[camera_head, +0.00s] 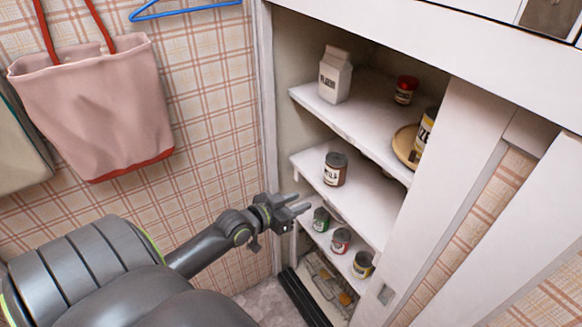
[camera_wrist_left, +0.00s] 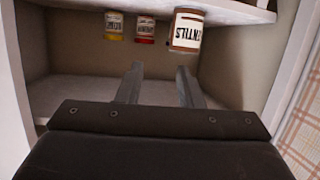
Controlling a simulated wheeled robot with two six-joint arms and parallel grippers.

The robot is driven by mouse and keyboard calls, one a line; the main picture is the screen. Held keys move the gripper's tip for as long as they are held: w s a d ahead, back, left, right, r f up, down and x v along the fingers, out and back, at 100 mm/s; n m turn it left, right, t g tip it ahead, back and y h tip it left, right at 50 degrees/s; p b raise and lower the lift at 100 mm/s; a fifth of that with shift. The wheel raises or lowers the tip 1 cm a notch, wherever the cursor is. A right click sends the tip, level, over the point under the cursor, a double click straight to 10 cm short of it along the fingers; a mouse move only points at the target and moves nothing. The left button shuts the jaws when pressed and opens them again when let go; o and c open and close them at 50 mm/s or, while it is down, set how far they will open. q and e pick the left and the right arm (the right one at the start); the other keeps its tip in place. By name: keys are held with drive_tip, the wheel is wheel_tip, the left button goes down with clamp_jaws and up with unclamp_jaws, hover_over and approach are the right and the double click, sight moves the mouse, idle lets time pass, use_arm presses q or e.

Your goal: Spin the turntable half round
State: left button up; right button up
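The turntable is a round tan disc (camera_head: 404,146) on the upper shelf of the cupboard. A can with a yellow-and-white label (camera_head: 425,135) stands at its right. The white door panel hides the disc's right part. My left gripper (camera_head: 299,203) is open and empty, in front of the lower shelves, below and left of the turntable and apart from it. In the left wrist view its two fingers (camera_wrist_left: 158,86) are spread with nothing between them. The turntable cannot be made out in that view. My right gripper is not in view.
A flour carton (camera_head: 335,76) and a red-lidded jar (camera_head: 405,90) stand on the upper shelf. A dark-lidded jar (camera_head: 335,168) is on the middle shelf. Several cans (camera_head: 341,241) stand below. A pink bag (camera_head: 95,95) hangs at left. The white door (camera_head: 450,190) covers the cupboard's right side.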

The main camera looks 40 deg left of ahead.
use_arm(q)
drive_tip(key=shift+g+y, duration=0.3)
drive_tip(key=shift+s+a+f, duration=0.1)
drive_tip(key=shift+a+f, duration=0.2)
drive_tip(key=shift+f, duration=0.35)
drive_tip(key=shift+w+a+f, duration=0.1)
drive_tip(key=shift+a+f, duration=0.15)
drive_tip(key=shift+f, duration=0.4)
drive_tip(key=shift+s+a+f, duration=0.1)
drive_tip(key=shift+a+f, duration=0.2)
drive_tip(key=shift+f, duration=0.35)
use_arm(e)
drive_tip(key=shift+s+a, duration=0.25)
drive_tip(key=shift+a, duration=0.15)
